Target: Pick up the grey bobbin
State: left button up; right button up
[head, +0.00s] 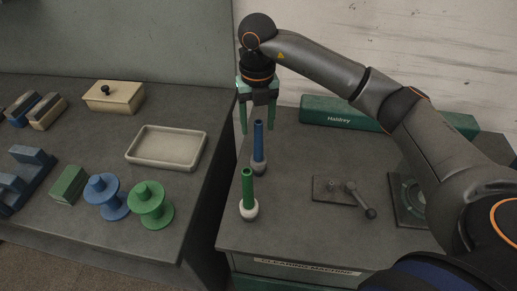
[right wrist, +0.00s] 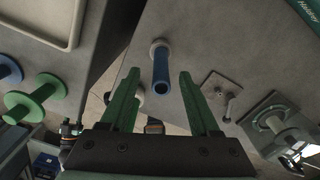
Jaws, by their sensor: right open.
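I cannot make out a clearly grey bobbin in the head view. In the right wrist view a pale grey spool-like part (right wrist: 298,150) shows at the lower right; I cannot tell whether it is the bobbin. A blue bobbin (head: 107,197) and a green bobbin (head: 151,205) stand on the left table. My right gripper (head: 258,120) is open and empty, pointing down near the upright blue tube (head: 259,140). In the right wrist view the tube (right wrist: 171,72) shows between the open fingers (right wrist: 158,78), not gripped.
A green tube (head: 247,187) stands in front of the blue one. A crank lever (head: 359,199) and a ring fitting (head: 408,200), partly behind my right arm, lie to the right. A green box (head: 335,113) is at the back. A shallow tray (head: 166,130) sits left.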

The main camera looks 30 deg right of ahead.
aim_at(259, 138)
notch_tip(259, 138, down, 5)
jog(key=shift+s+f+p, duration=0.1)
jog(key=shift+s+p, duration=0.05)
jog(key=shift+p, duration=0.25)
grip_shut()
dwell(0.4)
